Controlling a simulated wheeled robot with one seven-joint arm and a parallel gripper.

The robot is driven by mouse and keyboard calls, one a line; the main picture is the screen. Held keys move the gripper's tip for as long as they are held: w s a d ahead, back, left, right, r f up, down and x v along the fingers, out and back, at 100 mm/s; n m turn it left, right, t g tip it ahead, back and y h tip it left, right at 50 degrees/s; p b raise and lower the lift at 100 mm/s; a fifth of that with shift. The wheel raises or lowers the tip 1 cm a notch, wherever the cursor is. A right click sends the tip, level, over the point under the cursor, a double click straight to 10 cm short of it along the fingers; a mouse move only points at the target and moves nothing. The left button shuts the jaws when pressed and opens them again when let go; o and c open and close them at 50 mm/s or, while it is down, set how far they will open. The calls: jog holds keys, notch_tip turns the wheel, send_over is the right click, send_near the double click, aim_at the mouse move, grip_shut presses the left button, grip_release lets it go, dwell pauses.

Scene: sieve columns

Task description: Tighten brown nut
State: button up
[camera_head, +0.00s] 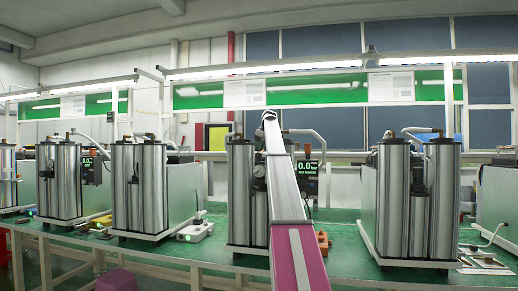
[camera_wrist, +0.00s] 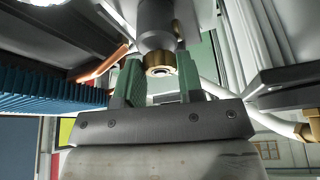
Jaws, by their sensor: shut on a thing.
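The brown nut (camera_wrist: 159,62) is a brass-coloured ring under a grey cylindrical fitting (camera_wrist: 156,25), near the top middle of the wrist view. My gripper (camera_wrist: 158,70) has green fingers on either side of the nut and is shut on it. In the head view my arm reaches up to the middle sieve column unit (camera_head: 242,195). The nut and my gripper cannot be made out there.
More column units stand at left (camera_head: 138,185) and right (camera_head: 405,200) on the green bench (camera_head: 335,250). In the wrist view a white pipe (camera_wrist: 240,105) with a brass end runs close on the right. A blue ribbed part (camera_wrist: 50,90) and a copper-coloured tube (camera_wrist: 100,63) are on the left.

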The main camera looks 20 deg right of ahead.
jog(key=shift+a+m+t+h, duration=0.1)
jog(key=shift+m+t+h, duration=0.3)
jog(key=shift+m, duration=1.2)
jog(key=o, duration=0.9)
jog(key=shift+s+r, duration=0.1)
jog(key=v, duration=1)
jog(key=shift+r, duration=0.35)
